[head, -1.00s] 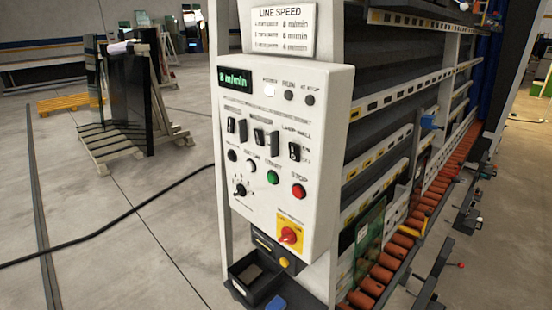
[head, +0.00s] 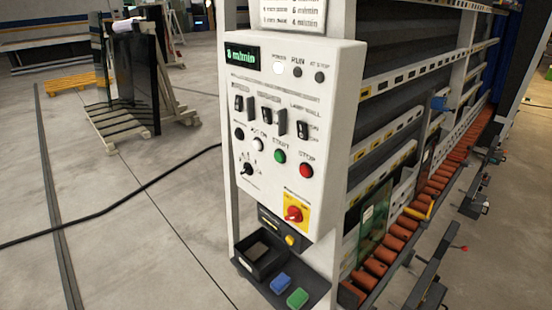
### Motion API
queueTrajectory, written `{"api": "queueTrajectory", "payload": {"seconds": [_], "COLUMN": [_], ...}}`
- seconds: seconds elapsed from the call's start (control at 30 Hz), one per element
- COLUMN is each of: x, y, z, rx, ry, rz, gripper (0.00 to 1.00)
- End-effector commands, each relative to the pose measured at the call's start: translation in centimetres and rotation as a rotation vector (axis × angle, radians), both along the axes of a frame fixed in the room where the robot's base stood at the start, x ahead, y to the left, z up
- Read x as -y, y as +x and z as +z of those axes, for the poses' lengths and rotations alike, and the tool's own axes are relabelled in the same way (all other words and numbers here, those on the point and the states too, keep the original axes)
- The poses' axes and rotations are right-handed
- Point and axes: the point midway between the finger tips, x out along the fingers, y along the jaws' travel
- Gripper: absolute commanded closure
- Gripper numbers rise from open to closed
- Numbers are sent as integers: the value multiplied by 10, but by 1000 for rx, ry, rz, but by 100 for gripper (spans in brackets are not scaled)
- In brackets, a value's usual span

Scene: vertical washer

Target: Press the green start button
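The green start button (head: 280,156) is on the front of the white control panel (head: 264,190), under a START label. The red stop button (head: 306,171) is just to its right and a little lower. A white button (head: 258,145) and a black button (head: 239,133) are to its left. The panel's green display (head: 242,55) reads 8 m/min. The white lamp (head: 278,67) looks lit, while the RUN lamp (head: 298,71) is dark. My gripper is not in view.
A shelf below holds a black bin (head: 262,258), a blue block (head: 280,283) and a green block (head: 297,298). Orange rollers (head: 376,267) run along the right. The floor on the left is mostly clear, with a black cable (head: 120,207).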

Motion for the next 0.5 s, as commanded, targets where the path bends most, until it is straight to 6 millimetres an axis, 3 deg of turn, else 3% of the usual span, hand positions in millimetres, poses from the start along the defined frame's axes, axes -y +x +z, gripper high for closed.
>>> {"api": "queueTrajectory", "payload": {"seconds": [0.03,0.13,0.5], "x": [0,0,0], "y": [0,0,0], "z": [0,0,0], "rx": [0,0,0], "ry": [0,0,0], "rz": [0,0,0], "gripper": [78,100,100]}}
